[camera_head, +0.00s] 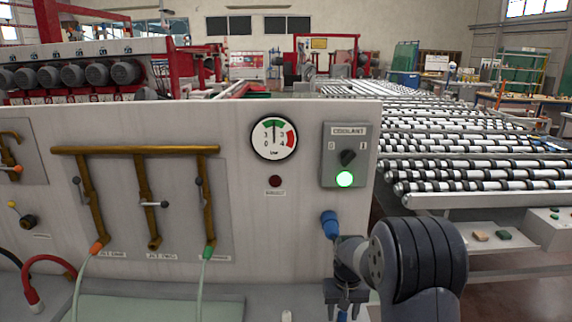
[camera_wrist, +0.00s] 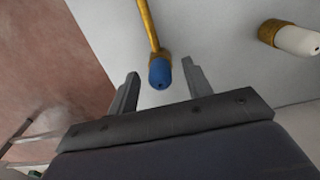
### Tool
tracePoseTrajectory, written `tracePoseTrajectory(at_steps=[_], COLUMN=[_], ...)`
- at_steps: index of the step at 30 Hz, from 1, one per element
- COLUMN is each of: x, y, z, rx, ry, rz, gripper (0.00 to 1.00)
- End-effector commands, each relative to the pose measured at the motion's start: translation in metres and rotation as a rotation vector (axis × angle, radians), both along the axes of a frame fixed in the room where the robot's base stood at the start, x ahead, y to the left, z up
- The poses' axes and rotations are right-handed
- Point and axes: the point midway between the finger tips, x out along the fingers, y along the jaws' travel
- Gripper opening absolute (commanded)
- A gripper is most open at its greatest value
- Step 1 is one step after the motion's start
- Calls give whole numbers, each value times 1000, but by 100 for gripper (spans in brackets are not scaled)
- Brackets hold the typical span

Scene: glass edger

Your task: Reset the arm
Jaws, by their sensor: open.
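My gripper (camera_wrist: 160,69) is open in the wrist view, with two grey fingers spread apart. A blue-tipped nozzle (camera_wrist: 160,74) on a thin brass pipe shows between the fingers, with a gap on each side. Its depth relative to the fingertips is hard to tell. Nothing is held. In the head view my gripper (camera_head: 343,293) points down at the front of the pale machine panel (camera_head: 300,210), low at the right. My dark arm is bent at its right, and its fingertips are hard to make out there.
A white nozzle (camera_wrist: 298,40) sits right of the blue one in the wrist view. The panel bears brass pipes with valves (camera_head: 140,150), a gauge (camera_head: 274,138) and a coolant switch box (camera_head: 344,155) with a lit green lamp. A roller conveyor (camera_head: 470,170) stands behind, right.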

Motion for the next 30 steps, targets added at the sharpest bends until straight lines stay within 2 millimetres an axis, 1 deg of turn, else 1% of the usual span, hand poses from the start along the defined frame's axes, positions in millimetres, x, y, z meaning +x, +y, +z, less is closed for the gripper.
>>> tracePoseTrajectory(at_steps=[1, 8, 17, 21, 22, 30], x=[1, 1, 1, 1, 1, 3], y=[0, 0, 0, 0, 0, 0], z=[9, 13, 11, 0, 3, 59], rx=[0, 0, 0, 0, 0, 0], ry=[-4, -3, -3, -2, -5, -10], rz=[0, 0, 0, 0, 0, 0], gripper=[48, 48, 48, 48, 48, 48])
